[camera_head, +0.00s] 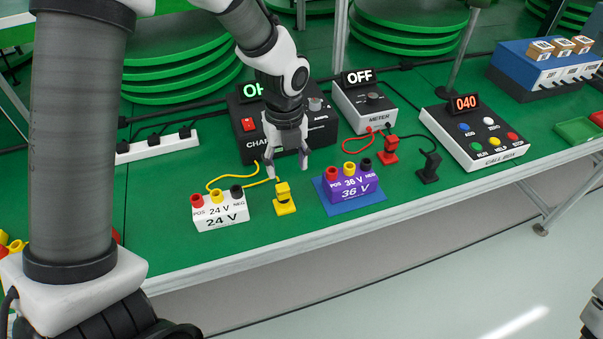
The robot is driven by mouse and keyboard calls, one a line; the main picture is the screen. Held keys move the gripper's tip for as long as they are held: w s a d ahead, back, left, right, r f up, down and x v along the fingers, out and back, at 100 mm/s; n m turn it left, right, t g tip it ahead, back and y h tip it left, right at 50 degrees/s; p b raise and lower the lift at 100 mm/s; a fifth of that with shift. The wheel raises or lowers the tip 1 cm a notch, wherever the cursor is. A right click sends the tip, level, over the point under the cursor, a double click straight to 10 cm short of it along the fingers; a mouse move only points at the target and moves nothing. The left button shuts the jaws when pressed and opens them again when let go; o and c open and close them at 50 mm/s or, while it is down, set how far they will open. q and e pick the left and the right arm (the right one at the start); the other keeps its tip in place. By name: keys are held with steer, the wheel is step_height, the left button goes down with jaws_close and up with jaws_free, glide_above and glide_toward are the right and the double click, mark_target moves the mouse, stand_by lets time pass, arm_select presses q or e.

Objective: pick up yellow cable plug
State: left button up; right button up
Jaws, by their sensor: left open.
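The yellow cable plug (284,198) stands on the green bench top, between the white 24 V block (221,213) and the purple 36 V block (352,188). Its yellow cable (232,176) curves away to the left behind the 24 V block. My left gripper (287,172) points down just above and behind the plug. It is open and empty, with its fingers apart. I cannot tell whether a finger touches the plug.
The black charger box (247,149) stands behind my left gripper. The meter (364,107) reads OFF; its red plug (387,151) and black plug (429,168) stand to the right. A call box (474,136) is farther right. The bench's front edge (330,232) is clear.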

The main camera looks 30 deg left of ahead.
mark_target(282, 187)
arm_select(q)
steer(key=s+f, duration=0.3)
steer(key=shift+s, duration=0.1)
steer(key=f, duration=0.3)
steer(key=shift+w+f+b, duration=0.1)
steer(key=shift+w+b, duration=0.25)
steer(key=shift+b, duration=0.05)
steer(key=shift+w+f, duration=0.2)
steer(key=shift+f, duration=0.05)
steer(key=shift+s+r, duration=0.2)
steer(key=shift+d, duration=0.1)
steer(key=c, duration=1.1)
